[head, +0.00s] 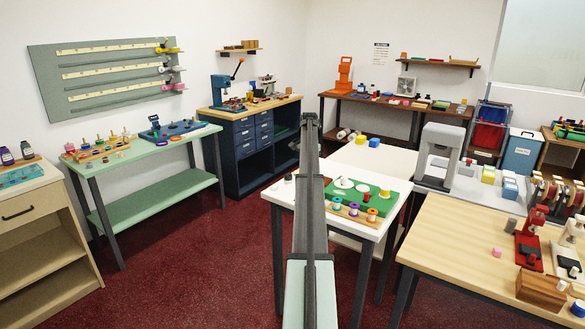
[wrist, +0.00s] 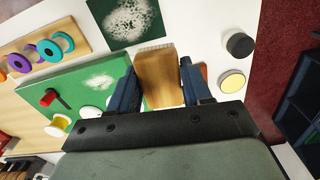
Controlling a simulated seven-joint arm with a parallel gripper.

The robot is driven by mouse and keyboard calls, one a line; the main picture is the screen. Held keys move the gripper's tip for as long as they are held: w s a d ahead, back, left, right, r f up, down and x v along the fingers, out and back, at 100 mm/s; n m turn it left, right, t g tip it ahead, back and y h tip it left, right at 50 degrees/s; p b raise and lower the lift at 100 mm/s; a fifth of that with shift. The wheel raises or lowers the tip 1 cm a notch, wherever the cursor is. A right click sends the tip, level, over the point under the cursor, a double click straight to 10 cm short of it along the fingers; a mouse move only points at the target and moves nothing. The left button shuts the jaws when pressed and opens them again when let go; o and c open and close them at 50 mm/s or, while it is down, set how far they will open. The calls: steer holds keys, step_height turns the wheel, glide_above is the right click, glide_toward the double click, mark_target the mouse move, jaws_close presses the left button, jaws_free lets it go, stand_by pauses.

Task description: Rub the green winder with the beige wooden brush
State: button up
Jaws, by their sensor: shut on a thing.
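The beige wooden brush (wrist: 158,72) is in the wrist view, between the dark blue fingers of my gripper (wrist: 160,80). My gripper is shut on it. The brush's underside and any contact with the surface below are hidden. Just beyond the brush lies a dark green square (wrist: 124,20) with a speckled white patch; it may be the green winder, but I cannot tell for sure. The brush is near the square's lower right edge, not over its middle. In the head view my arm hides the gripper and brush.
A green board (wrist: 92,82) with a white smudge and pale discs lies left of the brush. A wooden rack (wrist: 22,62) holds coloured rings. A black cylinder (wrist: 240,45) and a yellow-topped disc (wrist: 232,81) stand right, near the white table's (head: 283,192) edge.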

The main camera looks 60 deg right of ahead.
steer(key=s+d+m, duration=0.1)
steer(key=s+d, duration=0.4)
steer(key=s, duration=0.7)
steer(key=n, duration=0.2)
glide_above(347, 196)
steer(key=shift+w+d+r, duration=0.2)
steer(key=shift+r, duration=0.1)
steer(key=shift+f, duration=3.35)
steer(key=shift+w+f, duration=0.55)
steer(key=shift+c, duration=0.3)
steer(key=shift+w+f, duration=0.15)
steer(key=shift+w, duration=3.2)
steer(key=shift+s, duration=4)
steer(key=shift+w+r, duration=0.15)
steer(key=shift+r, duration=4)
